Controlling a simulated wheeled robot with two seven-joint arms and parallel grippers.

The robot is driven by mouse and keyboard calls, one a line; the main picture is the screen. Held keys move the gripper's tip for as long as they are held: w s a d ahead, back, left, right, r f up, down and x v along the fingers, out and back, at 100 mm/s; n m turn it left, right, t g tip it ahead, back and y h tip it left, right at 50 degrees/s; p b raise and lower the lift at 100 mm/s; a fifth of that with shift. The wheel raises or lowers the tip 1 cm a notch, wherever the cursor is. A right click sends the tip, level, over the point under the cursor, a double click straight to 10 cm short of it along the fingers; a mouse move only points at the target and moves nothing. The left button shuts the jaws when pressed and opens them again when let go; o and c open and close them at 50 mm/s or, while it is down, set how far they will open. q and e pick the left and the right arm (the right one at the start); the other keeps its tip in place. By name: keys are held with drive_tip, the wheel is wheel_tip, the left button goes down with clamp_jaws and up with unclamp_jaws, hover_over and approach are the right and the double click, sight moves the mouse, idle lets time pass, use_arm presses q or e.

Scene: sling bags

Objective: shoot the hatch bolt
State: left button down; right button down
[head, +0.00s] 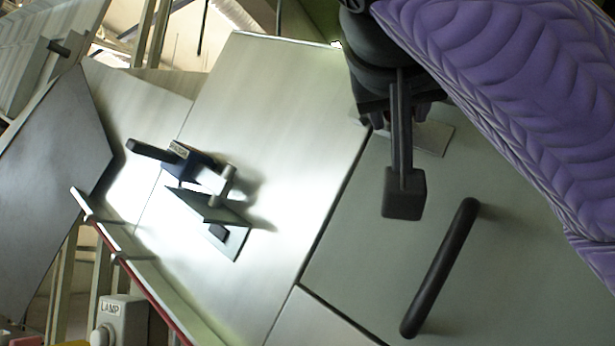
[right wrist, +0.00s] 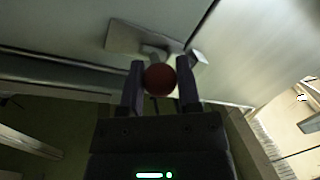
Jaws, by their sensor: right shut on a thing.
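The hatch bolt shows in the right wrist view as a reddish-brown round knob (right wrist: 159,79) in front of a pale metal plate (right wrist: 128,37). My right gripper (right wrist: 160,84) is shut on this knob, with one dark finger on each side. A small pale piece (right wrist: 201,57) sits beside the plate at the panel seam. In the head view the bolt's plate (head: 433,138) shows on the grey-green panel, partly behind my right gripper (head: 395,117); the knob is hidden there. I cannot tell how far the bolt reaches across the seam. My left gripper is not in view.
A black bar handle (head: 440,268) stands on the same grey-green panel (head: 350,245). A lever fitting with a dark handle (head: 150,152) and plate stands out from the pale panel to the left. A lamp switch box (head: 122,320) is at lower left.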

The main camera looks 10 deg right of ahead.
drive_tip(key=shift+r, duration=0.2)
drive_tip(key=c, duration=0.7)
unclamp_jaws()
drive_tip(key=o, duration=0.4)
drive_tip(key=shift+w+a, duration=0.1)
drive_tip(key=shift+a, duration=0.15)
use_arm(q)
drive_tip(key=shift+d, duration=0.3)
use_arm(e)
drive_tip(key=shift+d, duration=0.1)
drive_tip(key=shift+s+f+b, duration=0.15)
drive_tip(key=shift+s+b, duration=0.15)
drive_tip(key=shift+s, duration=0.1)
use_arm(q)
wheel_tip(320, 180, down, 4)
drive_tip(key=b, duration=0.3)
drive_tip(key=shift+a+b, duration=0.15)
drive_tip(key=shift+b, duration=0.15)
use_arm(e)
drive_tip(key=v, duration=0.9)
